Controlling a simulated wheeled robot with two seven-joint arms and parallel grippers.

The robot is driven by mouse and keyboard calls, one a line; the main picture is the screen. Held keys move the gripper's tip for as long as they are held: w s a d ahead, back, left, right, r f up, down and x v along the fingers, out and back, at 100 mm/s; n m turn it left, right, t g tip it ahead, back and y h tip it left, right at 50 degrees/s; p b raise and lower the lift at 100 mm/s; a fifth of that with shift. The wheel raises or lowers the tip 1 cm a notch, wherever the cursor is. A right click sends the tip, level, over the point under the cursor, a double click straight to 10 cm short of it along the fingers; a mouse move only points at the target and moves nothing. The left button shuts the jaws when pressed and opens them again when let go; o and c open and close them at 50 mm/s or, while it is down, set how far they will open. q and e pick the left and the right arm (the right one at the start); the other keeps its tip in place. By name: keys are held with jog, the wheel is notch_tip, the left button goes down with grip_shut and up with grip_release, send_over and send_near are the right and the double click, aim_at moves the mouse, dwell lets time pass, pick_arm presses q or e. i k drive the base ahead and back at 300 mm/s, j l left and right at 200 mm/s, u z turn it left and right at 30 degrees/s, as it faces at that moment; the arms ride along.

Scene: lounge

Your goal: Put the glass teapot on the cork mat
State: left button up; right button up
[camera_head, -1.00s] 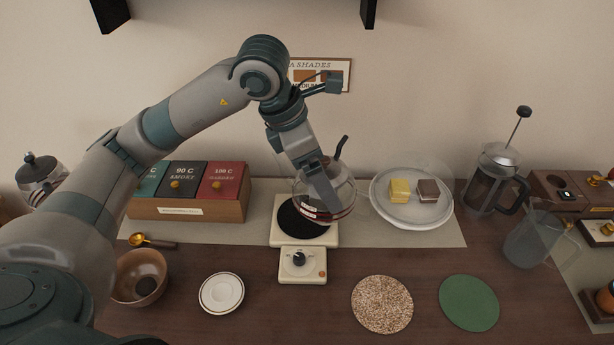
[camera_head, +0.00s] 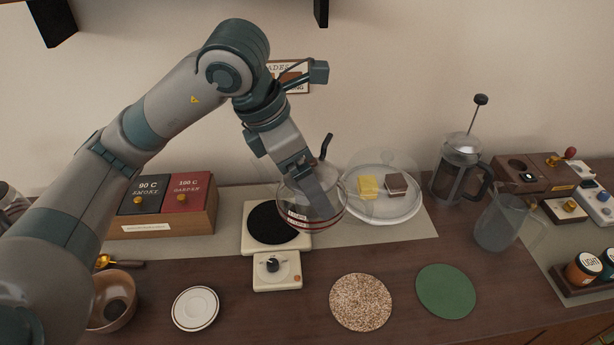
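The glass teapot (camera_head: 330,212) is a clear round pot with a dark lid and dark handle, held above the counter at the right edge of the cream warmer. My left gripper (camera_head: 315,208) comes down over the teapot and appears shut on it; the fingertips are partly hidden. The cork mat (camera_head: 360,302) is a speckled brown disc lying bare near the counter's front, below and to the right of the teapot. My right gripper is not in view.
The warmer (camera_head: 276,270) has an empty black plate (camera_head: 272,223). A green mat (camera_head: 446,291) lies right of the cork mat, a small saucer (camera_head: 195,308) to the left. A domed plate (camera_head: 400,206) stands close behind the teapot; a French press (camera_head: 459,170) and a pitcher (camera_head: 499,224) stand right.

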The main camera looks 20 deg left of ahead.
aim_at(357, 301)
jog(key=k, duration=0.95)
